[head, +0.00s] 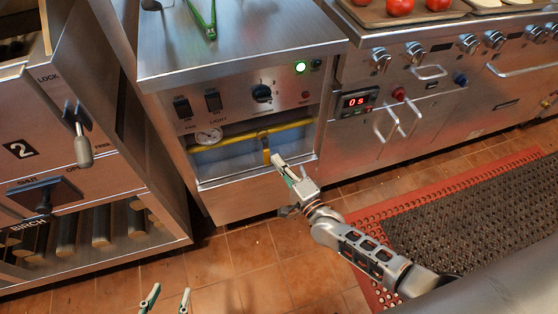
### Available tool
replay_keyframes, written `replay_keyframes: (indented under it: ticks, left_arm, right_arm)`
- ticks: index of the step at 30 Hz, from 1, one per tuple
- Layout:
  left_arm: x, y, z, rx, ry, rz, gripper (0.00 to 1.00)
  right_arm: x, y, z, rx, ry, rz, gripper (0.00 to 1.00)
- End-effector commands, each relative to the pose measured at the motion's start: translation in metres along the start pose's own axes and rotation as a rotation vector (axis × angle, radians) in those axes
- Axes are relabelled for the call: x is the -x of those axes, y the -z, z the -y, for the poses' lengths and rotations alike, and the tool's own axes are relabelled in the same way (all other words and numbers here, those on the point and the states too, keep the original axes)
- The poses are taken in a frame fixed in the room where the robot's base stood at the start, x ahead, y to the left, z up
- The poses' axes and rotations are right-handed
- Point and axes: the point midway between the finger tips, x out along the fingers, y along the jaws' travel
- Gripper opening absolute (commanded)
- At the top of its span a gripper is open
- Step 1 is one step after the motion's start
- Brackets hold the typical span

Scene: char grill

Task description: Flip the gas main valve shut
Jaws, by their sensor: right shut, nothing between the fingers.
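A yellow gas pipe (232,137) runs across an open recess in the steel cabinet. The yellow valve lever (266,156) hangs down from the pipe, roughly crosswise to it. My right gripper (277,162) is shut with nothing in it, its fingertips just right of the lever's lower end. I cannot tell whether they touch the lever. My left gripper (169,296) is low at the bottom edge of the view, away from the valve, with its two fingers apart and empty.
A control panel with switches and a black knob (262,93) sits above the recess, with a pressure gauge (208,136) at its left. A red-edged mat (358,219) lies right. Green tongs (205,18) lie on top.

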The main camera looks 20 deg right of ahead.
Motion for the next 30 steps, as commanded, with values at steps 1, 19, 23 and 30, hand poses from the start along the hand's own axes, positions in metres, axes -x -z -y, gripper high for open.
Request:
replay_keyframes:
  ticks: [1, 19, 23, 30]
  left_arm:
    - [0.0, 0.001, 0.0, 0.0, 0.0, -0.002, 0.4]
    - [-0.001, 0.0, -0.001, -0.003, -0.003, -0.001, 0.4]
    - [-0.001, 0.0, -0.001, -0.002, -0.002, -0.001, 0.4]
    - [0.0, 0.001, 0.0, -0.001, -0.001, -0.001, 0.4]
  right_arm:
    - [0.0, -0.001, 0.0, -0.003, 0.001, 0.001, 0.0]
    - [-0.001, -0.003, 0.009, -0.006, 0.005, 0.002, 0.0]
    - [-0.001, -0.004, 0.024, -0.006, 0.007, 0.003, 0.0]
    - [-0.002, -0.006, 0.065, -0.009, 0.008, 0.002, 0.0]
